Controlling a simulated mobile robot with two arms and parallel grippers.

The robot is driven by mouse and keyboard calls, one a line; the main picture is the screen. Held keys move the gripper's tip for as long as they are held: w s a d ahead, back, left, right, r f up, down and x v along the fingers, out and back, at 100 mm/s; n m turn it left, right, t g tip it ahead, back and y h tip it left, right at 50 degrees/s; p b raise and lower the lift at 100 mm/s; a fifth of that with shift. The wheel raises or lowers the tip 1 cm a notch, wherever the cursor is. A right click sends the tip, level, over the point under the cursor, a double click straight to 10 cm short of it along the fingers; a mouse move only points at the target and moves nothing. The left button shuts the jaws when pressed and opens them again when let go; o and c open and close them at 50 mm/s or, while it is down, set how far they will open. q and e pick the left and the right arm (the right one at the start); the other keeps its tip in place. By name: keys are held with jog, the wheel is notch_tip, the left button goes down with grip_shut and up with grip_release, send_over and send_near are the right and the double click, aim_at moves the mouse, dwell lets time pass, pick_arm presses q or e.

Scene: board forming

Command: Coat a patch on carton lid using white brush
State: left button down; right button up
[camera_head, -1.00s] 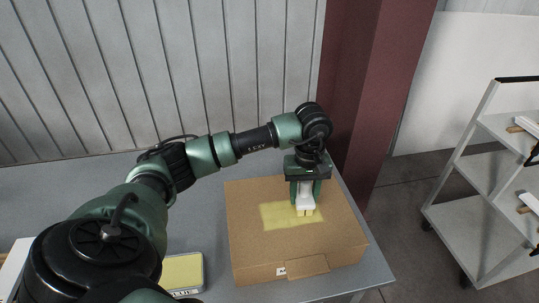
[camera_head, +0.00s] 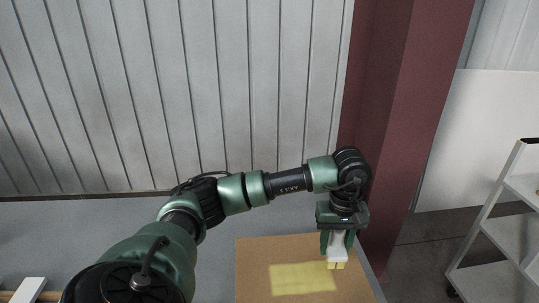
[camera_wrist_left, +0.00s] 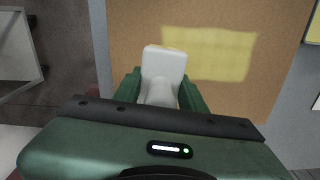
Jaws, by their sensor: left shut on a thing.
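The carton (camera_head: 255,262) lies on the grey table with its brown lid up. A pale yellow coated patch (camera_head: 300,279) lies on the lid; it also shows in the wrist view (camera_wrist_left: 208,54). My left gripper (camera_head: 337,246) is shut on the white brush (camera_head: 338,255), which points down with yellowish bristles at the patch's far right corner. In the wrist view the white brush (camera_wrist_left: 163,72) stands between the green fingers, left of the patch. Whether the bristles touch the lid I cannot tell. The carton's front is cut off in the head view. My right gripper is not in view.
A grey table (camera_head: 110,225) extends left of the carton. A dark red column (camera_head: 400,120) and ribbed wall (camera_head: 180,90) stand behind. A shelf rack (camera_head: 505,240) stands at the right. A white object (camera_head: 28,290) lies at the lower left. A yellow-faced tray (camera_wrist_left: 313,22) is partly visible in the wrist view.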

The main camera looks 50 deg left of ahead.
pick_arm(q)
jog(key=shift+w+d+r+p, duration=0.1)
jog(key=shift+r+p, duration=0.1)
jog(key=shift+r, duration=0.25)
jog(key=shift+w+r+p, duration=0.1)
jog(key=shift+r+p, duration=0.05)
jog(key=shift+r, duration=0.3)
jog(key=shift+s+r, duration=0.1)
jog(key=shift+r, duration=0.45)
